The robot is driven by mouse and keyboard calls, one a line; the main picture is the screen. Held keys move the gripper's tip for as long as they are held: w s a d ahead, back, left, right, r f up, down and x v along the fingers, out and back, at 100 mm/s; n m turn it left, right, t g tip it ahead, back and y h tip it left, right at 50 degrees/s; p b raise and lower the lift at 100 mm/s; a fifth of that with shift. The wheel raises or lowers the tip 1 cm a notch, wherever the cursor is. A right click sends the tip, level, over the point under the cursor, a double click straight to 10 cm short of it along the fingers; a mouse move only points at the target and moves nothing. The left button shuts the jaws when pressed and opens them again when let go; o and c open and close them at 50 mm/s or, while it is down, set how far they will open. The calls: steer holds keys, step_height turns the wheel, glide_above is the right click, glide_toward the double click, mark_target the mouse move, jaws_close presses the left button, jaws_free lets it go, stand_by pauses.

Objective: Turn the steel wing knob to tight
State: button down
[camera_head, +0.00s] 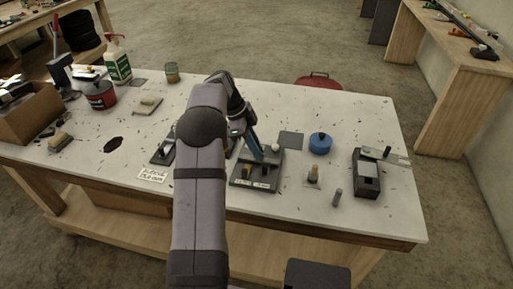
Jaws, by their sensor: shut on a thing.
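A dark base plate (243,183) with small pale labels along its front edge lies on the white bench, right of my arm. My gripper (260,158) reaches down over this plate with its blue fingers. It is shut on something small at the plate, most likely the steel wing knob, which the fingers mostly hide. The knob's angle and the label wording cannot be made out. A small pale round knob (275,148) shows just behind the fingertips.
A blue round pot (320,143), a brass-coloured fitting (313,175), a grey cylinder (337,197) and a dark clamp-like device (367,175) stand to the right. Another dark plate (161,154) lies left of my arm. The bench's front edge is close.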

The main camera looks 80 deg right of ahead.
stand_by(0.4)
steer(key=c, duration=1.9)
jaws_free()
steer(key=v, duration=0.7)
steer(key=shift+r+b, duration=0.2)
steer(key=shift+b, duration=0.2)
